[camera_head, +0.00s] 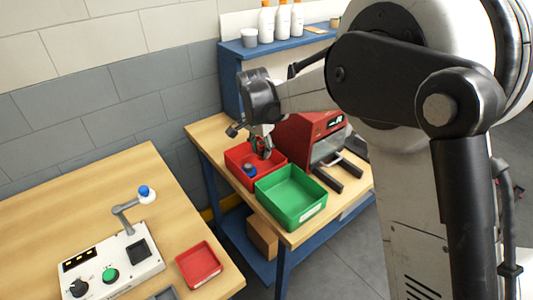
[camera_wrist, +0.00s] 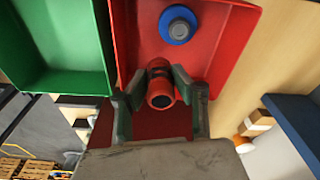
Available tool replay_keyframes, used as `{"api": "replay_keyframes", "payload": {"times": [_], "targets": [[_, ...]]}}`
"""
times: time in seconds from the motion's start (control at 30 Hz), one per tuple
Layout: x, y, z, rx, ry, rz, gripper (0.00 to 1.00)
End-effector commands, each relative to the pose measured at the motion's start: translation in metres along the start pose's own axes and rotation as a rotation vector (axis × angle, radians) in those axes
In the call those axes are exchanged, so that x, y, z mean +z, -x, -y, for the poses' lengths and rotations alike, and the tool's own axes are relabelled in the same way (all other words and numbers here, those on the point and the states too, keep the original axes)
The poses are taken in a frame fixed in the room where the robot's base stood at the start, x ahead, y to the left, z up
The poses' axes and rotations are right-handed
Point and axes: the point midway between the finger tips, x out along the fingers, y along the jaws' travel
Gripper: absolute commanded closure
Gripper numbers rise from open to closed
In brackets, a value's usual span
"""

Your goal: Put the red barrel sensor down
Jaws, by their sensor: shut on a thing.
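My gripper (camera_wrist: 160,92) is shut on the red barrel sensor (camera_wrist: 160,94), a short red cylinder with dark bands and a dark end, seen between the two fingers in the wrist view. In the head view my gripper (camera_head: 263,148) reaches down over the red bin (camera_head: 274,171), and the sensor is too small to make out clearly. In the wrist view the red bin (camera_wrist: 240,30) lies behind the sensor. I cannot tell whether the sensor touches the bin floor. A blue and grey round part (camera_wrist: 178,24) lies in the same bin, apart from the sensor.
An empty green bin (camera_head: 291,192) stands right beside the red bin on the workbench. A red machine (camera_head: 306,135) stands behind them. A blue shelf (camera_head: 270,47) with white bottles is at the back. A wooden table (camera_head: 95,205) at left holds a control box (camera_head: 118,262) and red tray (camera_head: 199,264).

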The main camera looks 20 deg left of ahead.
Motion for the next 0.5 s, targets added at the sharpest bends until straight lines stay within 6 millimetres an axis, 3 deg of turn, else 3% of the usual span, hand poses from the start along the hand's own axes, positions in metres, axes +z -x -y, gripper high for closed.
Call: {"api": "replay_keyframes", "payload": {"times": [0.23,0.5], "targets": [[-0.028,-0.023,0.014,0.000,-0.001,0.000,1.00],[-0.033,-0.036,0.017,0.000,0.000,0.000,1.00]]}}
